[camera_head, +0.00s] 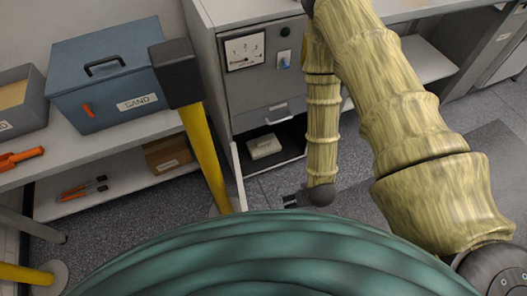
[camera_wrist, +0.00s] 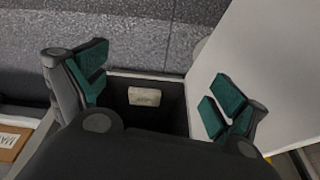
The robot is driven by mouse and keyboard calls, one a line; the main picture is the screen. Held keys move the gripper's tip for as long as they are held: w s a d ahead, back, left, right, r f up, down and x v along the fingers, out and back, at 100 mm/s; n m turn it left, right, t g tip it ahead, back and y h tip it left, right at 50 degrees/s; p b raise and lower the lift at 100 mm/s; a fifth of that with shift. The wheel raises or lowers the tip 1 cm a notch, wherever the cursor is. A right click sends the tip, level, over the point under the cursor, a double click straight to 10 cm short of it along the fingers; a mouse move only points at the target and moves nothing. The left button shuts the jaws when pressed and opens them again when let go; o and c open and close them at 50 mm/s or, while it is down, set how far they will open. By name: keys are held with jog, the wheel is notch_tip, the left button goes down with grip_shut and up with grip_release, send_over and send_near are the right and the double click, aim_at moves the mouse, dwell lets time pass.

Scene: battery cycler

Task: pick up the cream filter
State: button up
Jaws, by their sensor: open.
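The cream filter (camera_head: 264,146) is a small pale block lying in the dark open lower compartment (camera_head: 286,136) of the grey cabinet in the head view. In the wrist view the filter (camera_wrist: 145,96) shows small between my fingers, inside the dark recess and apart from them. My gripper (camera_wrist: 156,88) is open and empty, with green pads on both fingers. In the head view only a dark part of my gripper (camera_head: 292,201) shows, low in front of the cabinet, to the right of and below the filter.
A thin pale panel (camera_head: 238,176) stands at the compartment's left edge. A large pale panel (camera_wrist: 262,70) fills the right of the wrist view. A blue SAND box (camera_head: 115,85) stands on the left bench, a cardboard box (camera_head: 168,155) beneath. Speckled floor lies before the cabinet.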

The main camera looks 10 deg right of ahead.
jog(key=w+f+t+b, duration=0.5)
jog(key=w+f+b, duration=0.95)
jog(key=w, duration=0.35)
jog(key=n+t+y+b, duration=0.2)
jog(key=t+b, duration=0.3)
jog(key=b, duration=1)
send_near(264, 142)
jog(key=shift+b+x, duration=0.9)
jog(key=shift+x, duration=1.15)
jog(key=b+x, duration=0.3)
jog(key=x, duration=0.1)
jog(key=shift+w+f, duration=0.15)
jog(key=shift+f, duration=0.1)
jog(key=shift+w+a, duration=0.1)
jog(key=shift+w, duration=0.2)
jog(key=shift+c, duration=0.4)
jog(key=shift+r, duration=0.1)
jog(key=c, duration=1.2)
